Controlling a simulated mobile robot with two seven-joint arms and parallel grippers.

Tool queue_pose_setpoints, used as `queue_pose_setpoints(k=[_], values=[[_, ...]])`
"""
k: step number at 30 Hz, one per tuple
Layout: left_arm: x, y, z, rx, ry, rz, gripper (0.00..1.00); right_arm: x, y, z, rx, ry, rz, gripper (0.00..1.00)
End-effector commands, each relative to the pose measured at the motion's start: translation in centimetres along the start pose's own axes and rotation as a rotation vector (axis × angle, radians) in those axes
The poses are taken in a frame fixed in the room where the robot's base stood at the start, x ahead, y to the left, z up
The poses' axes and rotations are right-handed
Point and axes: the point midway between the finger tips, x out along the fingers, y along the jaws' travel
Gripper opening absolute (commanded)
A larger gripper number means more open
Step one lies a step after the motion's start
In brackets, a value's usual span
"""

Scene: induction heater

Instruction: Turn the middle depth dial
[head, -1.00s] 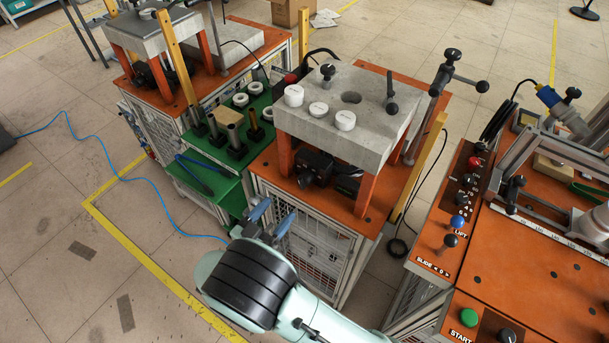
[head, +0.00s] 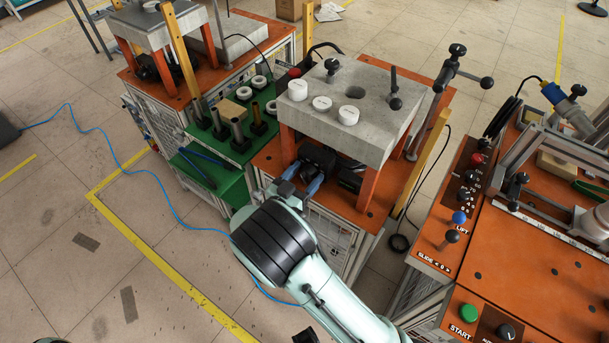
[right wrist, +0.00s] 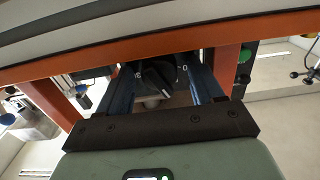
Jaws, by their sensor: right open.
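The middle depth dial (right wrist: 158,76) is a black knob with a pale pointer line and a "0" mark on each side. It faces me under the concrete block of the middle station. My right gripper (head: 304,176) is in front of the station's lower opening in the head view. In the right wrist view its two blue fingers (right wrist: 161,80) are apart, one on each side of the dial. I cannot tell whether they touch it. In the head view the gripper partly hides the dial's black housing (head: 317,156). My left gripper is not in view.
The concrete block (head: 375,125) stands on orange legs above the dial, with white pucks on top. An orange edge (right wrist: 150,52) runs just above the fingers in the wrist view. A green shelf (head: 215,165) is at the left, a control panel (head: 440,240) at the right.

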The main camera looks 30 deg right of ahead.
Motion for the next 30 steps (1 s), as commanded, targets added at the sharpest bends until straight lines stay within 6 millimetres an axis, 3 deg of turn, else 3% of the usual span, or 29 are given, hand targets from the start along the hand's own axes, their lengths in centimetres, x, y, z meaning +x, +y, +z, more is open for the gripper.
queue_pose_setpoints(k=[1,5,6,30], values=[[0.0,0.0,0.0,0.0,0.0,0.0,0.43,-0.01,0.0,0.0,0.0,0.0,0.0,0.57],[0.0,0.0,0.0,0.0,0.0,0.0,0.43,-0.03,0.0,0.0,0.0,0.0,0.0,0.14],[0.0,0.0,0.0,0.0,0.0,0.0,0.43,-0.03,0.0,0.0,0.0,0.0,0.0,0.12],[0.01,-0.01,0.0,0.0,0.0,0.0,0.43,-0.08,0.0,0.03,0.0,-0.001,0.0,0.12]])
